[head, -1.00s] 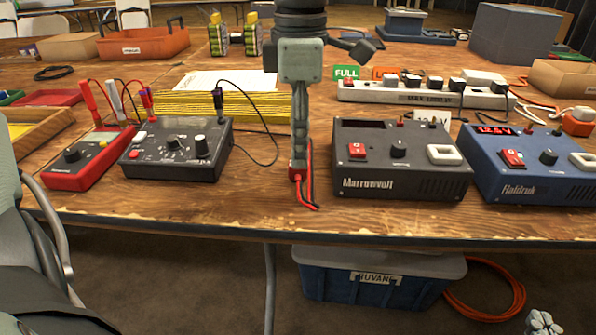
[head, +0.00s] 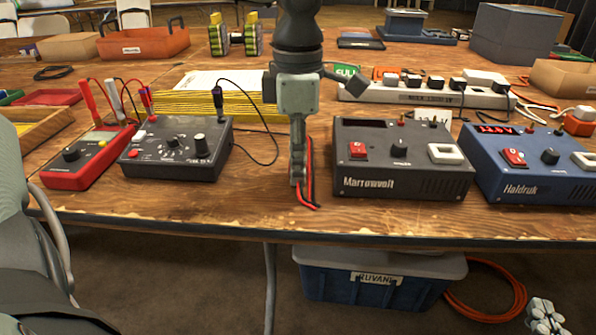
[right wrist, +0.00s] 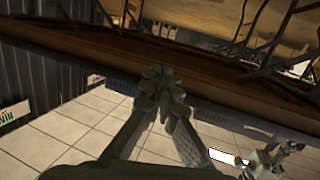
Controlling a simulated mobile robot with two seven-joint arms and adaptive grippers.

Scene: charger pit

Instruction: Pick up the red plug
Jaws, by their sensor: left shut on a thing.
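My left gripper (head: 298,182) points down at the front of the table, just left of the black Marrowvolt charger (head: 400,160). Its fingers are shut and hide the red plug between them. A red lead (head: 309,165) and a dark lead run close beside the fingertips on the right and lie on the wood. My right gripper (head: 543,318) is low at the bottom right, below table height, far from the plug. In the right wrist view its fingertips (right wrist: 160,82) meet, with nothing visible between them.
A dark meter box (head: 180,150) and a red meter (head: 85,160) stand to the left. A blue Haldruk charger (head: 540,165) stands to the right. A power strip (head: 430,95) lies behind the chargers. A blue bin (head: 380,285) sits under the table.

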